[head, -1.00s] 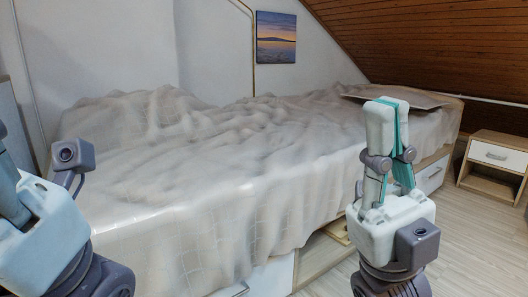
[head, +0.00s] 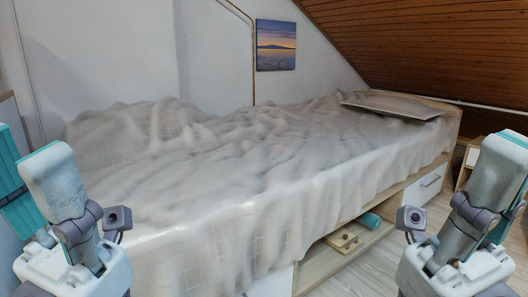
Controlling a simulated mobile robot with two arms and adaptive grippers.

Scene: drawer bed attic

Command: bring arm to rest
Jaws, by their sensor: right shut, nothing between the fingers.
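My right gripper (head: 506,172) stands at the right edge of the head view with its fingers pointing up. It is shut and empty, beside the bed and apart from it. My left gripper (head: 30,184) is at the left edge, also pointing up.
A bed with a rumpled pale cover (head: 240,165) fills the middle. Below it, an open drawer (head: 325,262) holds a wooden item (head: 344,240) and a teal cylinder (head: 370,221). A nightstand (head: 473,156) is partly hidden behind my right gripper. Some floor (head: 380,262) is clear.

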